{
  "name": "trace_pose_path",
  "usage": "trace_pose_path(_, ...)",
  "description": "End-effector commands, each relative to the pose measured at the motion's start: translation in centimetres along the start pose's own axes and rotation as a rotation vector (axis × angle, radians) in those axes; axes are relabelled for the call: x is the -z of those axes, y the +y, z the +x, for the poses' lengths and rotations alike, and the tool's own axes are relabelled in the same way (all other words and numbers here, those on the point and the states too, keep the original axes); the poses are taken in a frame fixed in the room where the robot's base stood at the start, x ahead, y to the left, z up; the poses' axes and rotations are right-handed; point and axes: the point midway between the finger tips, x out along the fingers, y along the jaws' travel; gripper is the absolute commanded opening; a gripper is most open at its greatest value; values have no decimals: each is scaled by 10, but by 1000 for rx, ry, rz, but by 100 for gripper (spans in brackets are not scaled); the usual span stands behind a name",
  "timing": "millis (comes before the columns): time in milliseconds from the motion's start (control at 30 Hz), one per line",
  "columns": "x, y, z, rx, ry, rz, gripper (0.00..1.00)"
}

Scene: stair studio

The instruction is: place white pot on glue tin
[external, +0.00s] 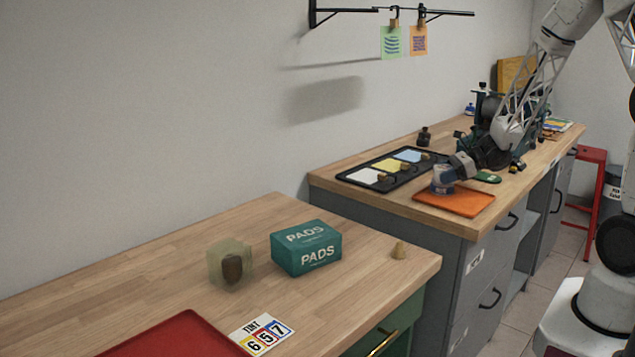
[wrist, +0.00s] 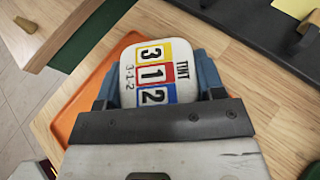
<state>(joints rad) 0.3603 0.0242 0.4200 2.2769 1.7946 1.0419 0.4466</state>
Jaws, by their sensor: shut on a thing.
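My gripper (external: 445,176) is at the far bench, low over the orange tray (external: 468,205). Its blue fingers are shut on a white, round-cornered thing (wrist: 155,72), which looks like the white pot. Its top carries a label reading TINT 3-1-2. In the external view the held thing is small and mostly covered by the fingers. I cannot tell whether it touches the orange tray, whose edge also shows in the wrist view (wrist: 68,118). I cannot pick out a glue tin for certain. A green, rounded thing with a pale mark (external: 487,177) lies just right of my gripper.
A black tray (external: 352,180) with white, yellow and blue pads lies left of my gripper. A dark bottle (external: 423,137) and dark equipment (external: 487,108) stand behind. The near bench holds a teal PADS box (external: 306,248), a clear block (external: 230,265) and a red tray (external: 180,335).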

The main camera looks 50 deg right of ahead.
Motion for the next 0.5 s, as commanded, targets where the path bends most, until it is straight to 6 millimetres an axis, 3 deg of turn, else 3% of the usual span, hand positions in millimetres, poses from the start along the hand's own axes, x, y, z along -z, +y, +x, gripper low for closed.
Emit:
trace_pose_path(33,0,0,0,0,0,0,65)
trace_pose_path(200,0,0,0,0,0,0,88)
trace_pose_path(500,0,0,0,0,0,0,88)
